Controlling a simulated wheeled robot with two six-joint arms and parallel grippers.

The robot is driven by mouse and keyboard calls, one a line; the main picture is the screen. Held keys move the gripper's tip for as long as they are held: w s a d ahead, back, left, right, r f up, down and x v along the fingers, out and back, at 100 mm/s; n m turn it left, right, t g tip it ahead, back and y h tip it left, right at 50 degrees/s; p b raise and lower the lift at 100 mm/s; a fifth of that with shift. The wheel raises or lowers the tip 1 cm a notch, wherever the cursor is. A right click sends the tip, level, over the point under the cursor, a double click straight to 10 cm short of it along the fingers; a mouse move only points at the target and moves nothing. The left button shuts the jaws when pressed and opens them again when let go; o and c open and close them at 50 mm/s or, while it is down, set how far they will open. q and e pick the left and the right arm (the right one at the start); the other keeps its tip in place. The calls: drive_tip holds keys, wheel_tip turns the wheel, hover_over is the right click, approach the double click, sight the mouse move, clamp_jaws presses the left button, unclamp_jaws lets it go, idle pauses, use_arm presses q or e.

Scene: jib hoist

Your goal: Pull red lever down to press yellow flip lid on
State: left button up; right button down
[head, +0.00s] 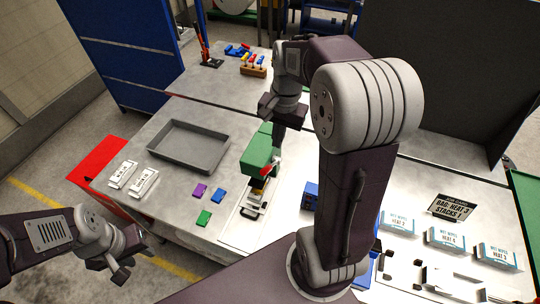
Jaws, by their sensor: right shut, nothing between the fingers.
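A green press (258,158) stands on the grey bench at the middle of the head view. A small part of the red lever (266,169) shows at its front. Whether the lid is pressed on is too small to tell. My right gripper (277,146) is shut and empty, pointing down at the right side of the press; whether it touches is unclear. My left gripper (118,275) hangs low at the left, off the bench, holding nothing visible.
A grey tray (188,166), white packs (143,182) and purple, blue and green blocks (204,217) lie left of the press. Wipes packs (445,240) and a sign (453,206) are at right. My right arm hides the bench centre-right.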

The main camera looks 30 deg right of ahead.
drive_tip(key=p, duration=0.1)
hover_over(269, 166)
drive_tip(key=f, duration=0.3)
drive_tip(key=d+f, duration=0.1)
drive_tip(key=f, duration=0.1)
drive_tip(key=shift+f, duration=0.15)
drive_tip(key=shift+s+a+f, duration=0.15)
drive_tip(key=shift+a+f, duration=0.2)
drive_tip(key=shift+a, duration=0.1)
drive_tip(key=shift+d, duration=0.1)
